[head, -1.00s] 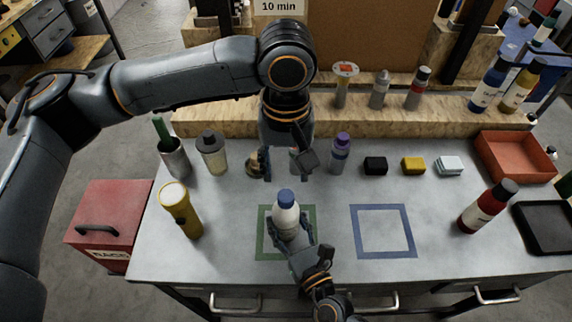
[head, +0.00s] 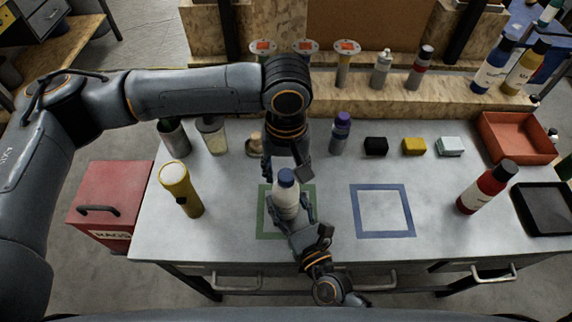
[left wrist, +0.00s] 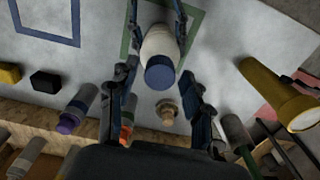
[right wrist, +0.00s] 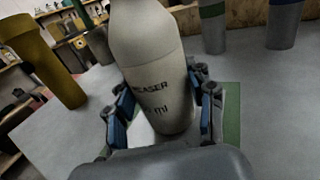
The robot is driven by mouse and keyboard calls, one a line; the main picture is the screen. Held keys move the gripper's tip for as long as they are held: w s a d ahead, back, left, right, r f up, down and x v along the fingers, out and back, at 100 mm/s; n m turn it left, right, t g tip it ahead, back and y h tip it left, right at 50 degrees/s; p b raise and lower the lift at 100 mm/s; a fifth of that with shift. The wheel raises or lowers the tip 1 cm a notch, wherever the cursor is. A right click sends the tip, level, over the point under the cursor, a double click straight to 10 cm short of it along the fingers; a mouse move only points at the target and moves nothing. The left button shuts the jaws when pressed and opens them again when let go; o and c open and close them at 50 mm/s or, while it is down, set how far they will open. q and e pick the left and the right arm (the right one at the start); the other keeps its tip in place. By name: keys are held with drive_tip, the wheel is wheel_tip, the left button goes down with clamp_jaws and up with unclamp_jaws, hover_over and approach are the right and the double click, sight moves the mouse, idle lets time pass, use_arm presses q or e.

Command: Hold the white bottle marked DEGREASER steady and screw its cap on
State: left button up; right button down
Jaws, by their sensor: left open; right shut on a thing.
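The white bottle (head: 286,203) stands upright inside the green square outline on the table, with a blue cap (head: 286,175) on its top. Its label reads partly "EASER" in the right wrist view (right wrist: 155,80). My right gripper (head: 292,222) is shut around the bottle's body from the front. My left gripper (head: 287,172) hangs above from behind, open, with its fingers near the cap. In the left wrist view the blue cap (left wrist: 160,73) lies between and beyond the open fingers (left wrist: 162,100), apart from them. I cannot tell how tightly the cap sits.
A yellow cylinder (head: 181,190) stands to the left, a purple-capped bottle (head: 340,135) behind. A blue square outline (head: 383,232) on the right is empty.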

use_arm(q)
clamp_jaws()
drive_tip(key=m, duration=1)
drive_tip(key=shift+m, duration=0.3)
drive_tip(key=m, duration=0.6)
drive_tip(key=shift+m, duration=0.3)
drive_tip(key=m, duration=0.7)
drive_tip(key=shift+o, duration=0.7)
unclamp_jaws()
